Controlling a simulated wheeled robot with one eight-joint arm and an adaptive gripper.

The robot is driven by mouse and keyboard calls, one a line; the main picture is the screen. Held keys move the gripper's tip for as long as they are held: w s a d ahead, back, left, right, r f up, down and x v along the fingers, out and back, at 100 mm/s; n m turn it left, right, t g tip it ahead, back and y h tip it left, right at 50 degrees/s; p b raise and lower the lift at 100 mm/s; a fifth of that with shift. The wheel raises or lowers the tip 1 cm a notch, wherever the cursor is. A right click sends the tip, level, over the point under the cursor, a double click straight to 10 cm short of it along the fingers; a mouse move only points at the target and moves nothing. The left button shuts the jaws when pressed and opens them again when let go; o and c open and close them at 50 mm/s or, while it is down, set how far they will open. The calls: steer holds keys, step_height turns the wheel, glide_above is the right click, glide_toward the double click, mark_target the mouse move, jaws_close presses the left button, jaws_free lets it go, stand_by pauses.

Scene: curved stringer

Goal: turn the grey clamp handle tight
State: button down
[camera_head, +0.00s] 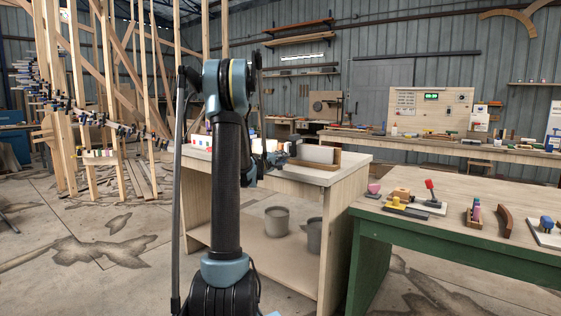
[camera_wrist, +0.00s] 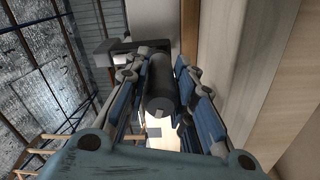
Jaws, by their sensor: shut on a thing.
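The grey clamp handle (camera_wrist: 161,92) is a dark grey cylinder in the middle of the wrist view. My gripper (camera_wrist: 170,72) is shut on it, with one blue-padded finger on each side. The dark clamp body (camera_wrist: 112,50) shows just beyond the fingertips, beside a pale upright board. In the head view my gripper (camera_head: 280,159) is small, at the left end of a pale board (camera_head: 318,154) on the wooden bench. A small dark part of the clamp (camera_head: 293,147) shows there. My arm hides part of this area, and the handle's turn angle cannot be told.
The wooden bench (camera_head: 340,163) has two grey buckets (camera_head: 276,220) on its lower shelf. A green-sided table (camera_head: 470,235) with several small tools stands close at the right. Tall timber frames (camera_head: 75,100) stand at the left. Bare floor (camera_head: 95,285) lies at the front left.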

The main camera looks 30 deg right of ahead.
steer(key=m, duration=0.7)
steer(key=shift+f, duration=0.1)
steer(key=m, duration=0.4)
steer(key=shift+m, duration=1.8)
steer(key=c, duration=1.3)
jaws_free()
steer(key=shift+c, duration=0.2)
steer(key=shift+w, duration=0.1)
steer(key=shift+a, duration=0.1)
steer(key=v, duration=1.2)
steer(key=shift+f, duration=0.15)
